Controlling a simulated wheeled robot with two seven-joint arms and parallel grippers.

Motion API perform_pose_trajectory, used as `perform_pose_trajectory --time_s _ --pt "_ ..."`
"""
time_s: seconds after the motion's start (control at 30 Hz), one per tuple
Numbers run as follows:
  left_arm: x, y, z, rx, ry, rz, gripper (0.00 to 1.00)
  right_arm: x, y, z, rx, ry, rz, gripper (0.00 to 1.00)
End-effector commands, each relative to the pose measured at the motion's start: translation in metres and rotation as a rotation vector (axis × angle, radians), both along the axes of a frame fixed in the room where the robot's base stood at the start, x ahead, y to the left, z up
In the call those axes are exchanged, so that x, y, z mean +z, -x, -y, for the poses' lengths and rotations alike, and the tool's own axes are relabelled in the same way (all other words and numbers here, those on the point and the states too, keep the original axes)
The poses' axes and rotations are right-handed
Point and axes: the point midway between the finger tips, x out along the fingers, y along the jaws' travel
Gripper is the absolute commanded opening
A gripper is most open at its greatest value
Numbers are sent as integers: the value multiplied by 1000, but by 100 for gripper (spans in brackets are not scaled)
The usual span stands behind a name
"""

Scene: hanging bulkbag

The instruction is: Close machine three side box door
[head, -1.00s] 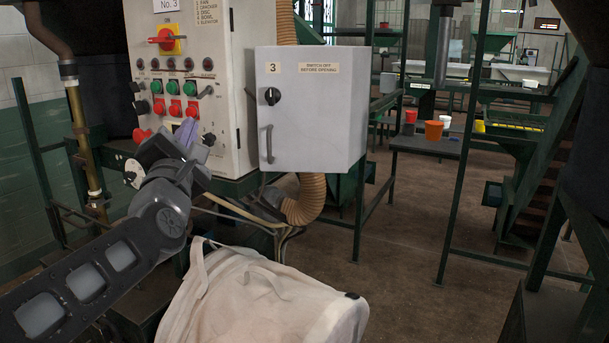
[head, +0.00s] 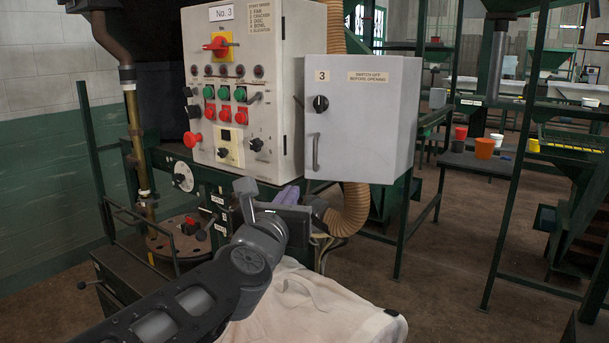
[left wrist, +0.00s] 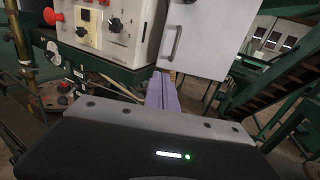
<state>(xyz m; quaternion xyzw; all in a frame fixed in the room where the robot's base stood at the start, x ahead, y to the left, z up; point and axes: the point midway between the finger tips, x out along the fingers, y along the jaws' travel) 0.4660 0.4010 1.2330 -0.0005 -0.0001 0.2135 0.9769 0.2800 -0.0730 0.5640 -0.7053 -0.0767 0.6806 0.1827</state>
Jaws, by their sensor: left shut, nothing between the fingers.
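The grey side box marked 3 (head: 362,118) hangs to the right of the main No. 3 control panel (head: 245,90). Its door face carries a black knob (head: 320,103) and a vertical handle (head: 315,151) near the left edge. I cannot tell whether the door stands slightly ajar. The left wrist view shows the door's lower part and handle (left wrist: 175,42). My left gripper (head: 290,196) is just below the box's lower left corner, apart from the handle. Its purple fingers (left wrist: 163,92) are together and empty. My right gripper is not in view.
A white bulk bag (head: 310,308) lies under my left arm. A ribbed tan hose (head: 349,212) runs below the box. Green frame posts (head: 512,160) stand at the right. Orange, red and white tubs (head: 485,148) sit on a shelf behind. The floor right of the box is open.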

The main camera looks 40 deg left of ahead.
Motion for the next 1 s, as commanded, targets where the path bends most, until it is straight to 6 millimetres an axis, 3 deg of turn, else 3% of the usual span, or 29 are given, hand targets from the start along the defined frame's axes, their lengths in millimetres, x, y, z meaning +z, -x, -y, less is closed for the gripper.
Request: perform_pose_trajectory --time_s 0.4,0.6,1.0 --pt "-1 -73 -33 0 0 -3 0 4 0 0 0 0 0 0" --pt "0 -100 -46 -1 0 -2 0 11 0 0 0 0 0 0" --pt "0 -111 -51 -1 0 1 0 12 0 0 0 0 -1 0"
